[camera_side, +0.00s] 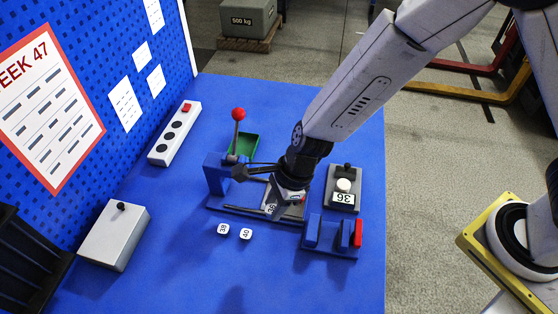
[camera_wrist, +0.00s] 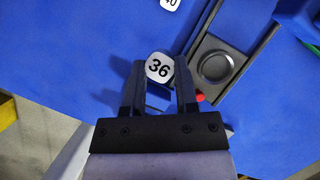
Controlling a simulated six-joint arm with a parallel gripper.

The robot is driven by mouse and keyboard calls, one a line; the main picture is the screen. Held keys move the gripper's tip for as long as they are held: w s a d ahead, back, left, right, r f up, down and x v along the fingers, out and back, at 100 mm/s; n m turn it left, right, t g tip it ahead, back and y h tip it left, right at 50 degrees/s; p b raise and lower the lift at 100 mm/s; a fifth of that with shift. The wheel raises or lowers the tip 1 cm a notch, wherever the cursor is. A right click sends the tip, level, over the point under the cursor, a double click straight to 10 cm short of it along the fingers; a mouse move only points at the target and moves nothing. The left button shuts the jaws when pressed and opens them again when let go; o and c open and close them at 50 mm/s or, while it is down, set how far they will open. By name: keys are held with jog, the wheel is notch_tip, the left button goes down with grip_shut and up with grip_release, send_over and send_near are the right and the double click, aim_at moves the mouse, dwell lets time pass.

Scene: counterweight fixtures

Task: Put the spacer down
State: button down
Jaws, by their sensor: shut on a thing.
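My gripper (camera_side: 274,207) is shut on a white rounded spacer (camera_wrist: 159,67) marked 36. In the wrist view the spacer sits between the two dark fingertips (camera_wrist: 160,82), its numbered face toward the camera. In the side view the gripper hangs over the blue table, in front of the lever fixture, and mostly hides the spacer. How high it is above the surface is hard to tell. Two more white spacers, 38 (camera_side: 223,229) and 40 (camera_side: 246,233), lie on the table to the left of the gripper.
A lever with a red knob (camera_side: 238,114) rises behind the gripper. A dark plate with a round recess (camera_wrist: 214,66) lies right of the spacer in the wrist view. A device displaying 36 (camera_side: 343,199) and a blue clamp (camera_side: 329,247) stand right. A grey box (camera_side: 114,237) is left. The front table is clear.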

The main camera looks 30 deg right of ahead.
jog(key=w+d+r+m+t+h, duration=0.1)
jog(key=w+d+r+m+t, duration=0.1)
jog(key=w+d+m, duration=0.5)
jog(key=w+d+r, duration=0.1)
jog(key=w+d, duration=0.3)
jog(key=w, duration=0.3)
jog(key=shift+r+m+h, duration=0.15)
jog(key=shift+m+h, duration=0.15)
jog(key=shift+m, duration=0.1)
send_over(242, 148)
jog(key=s, duration=0.1)
jog(key=shift+s+d+f, duration=0.1)
jog(key=shift+d+f, duration=0.05)
jog(key=shift+f, duration=1.45)
jog(key=shift+d+f, duration=0.15)
jog(key=shift+f, duration=1.45)
jog(key=shift+s+d+f, duration=0.1)
jog(key=shift+d+f, duration=0.05)
jog(key=shift+f, duration=1.45)
jog(key=shift+w+f, duration=0.1)
jog(key=shift+w+f, duration=0.15)
jog(key=shift+f, duration=0.05)
jog(key=shift+a+f+t, duration=0.1)
jog(key=shift+f+t, duration=0.2)
jog(key=shift+f, duration=1.1)
jog(key=shift+f, duration=0.2)
jog(key=shift+c, duration=1.9)
grip_release()
